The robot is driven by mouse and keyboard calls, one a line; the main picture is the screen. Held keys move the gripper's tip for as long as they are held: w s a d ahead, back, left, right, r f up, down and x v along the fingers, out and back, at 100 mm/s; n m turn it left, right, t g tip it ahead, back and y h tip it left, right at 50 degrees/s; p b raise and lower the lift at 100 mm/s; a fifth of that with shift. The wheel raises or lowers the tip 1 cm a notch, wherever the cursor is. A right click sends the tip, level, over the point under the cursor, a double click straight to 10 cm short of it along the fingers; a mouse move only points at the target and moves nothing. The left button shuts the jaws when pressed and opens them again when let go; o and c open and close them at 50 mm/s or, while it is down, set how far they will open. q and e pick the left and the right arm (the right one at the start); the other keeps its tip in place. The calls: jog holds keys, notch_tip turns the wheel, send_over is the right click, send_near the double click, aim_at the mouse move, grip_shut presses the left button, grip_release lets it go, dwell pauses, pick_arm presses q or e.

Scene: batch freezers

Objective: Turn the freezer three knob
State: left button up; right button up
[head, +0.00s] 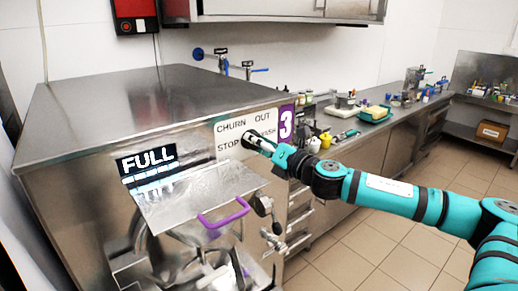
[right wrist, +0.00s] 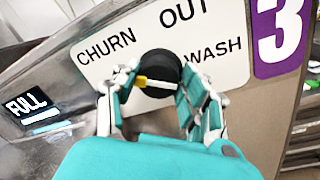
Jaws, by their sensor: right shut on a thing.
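The freezer three knob (right wrist: 158,66) is round and black, on a white label plate (right wrist: 110,58) marked CHURN, OUT and WASH. The head view also shows STOP on the plate. A yellow and pale bar lies across the knob, its yellow end to the left; the fingers partly cover it. My right gripper (right wrist: 160,98) is shut on the knob, one finger at each side. In the head view the knob (head: 251,140) shows at the tip of my right gripper (head: 266,146). My left gripper is not in view.
A purple sign (head: 286,122) with a 3 is right of the plate. A display (head: 148,160) reads FULL, above a tilted metal lid (head: 165,203) with a purple handle (head: 224,214). A counter (head: 385,117) with small containers runs back right. Tiled floor (head: 350,255) is open below my right arm.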

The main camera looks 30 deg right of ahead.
jog(key=shift+a+r+m+h+p, duration=0.1)
jog(key=shift+m+h+p, duration=0.4)
jog(key=shift+m, duration=4.75)
jog(key=shift+a+m+h+p, duration=0.1)
jog(key=shift+m+h+p, duration=0.4)
jog(key=shift+m, duration=4.8)
jog(key=shift+r+m+h+p, duration=0.1)
jog(key=shift+m+h+p, duration=0.4)
jog(key=shift+m, duration=4.75)
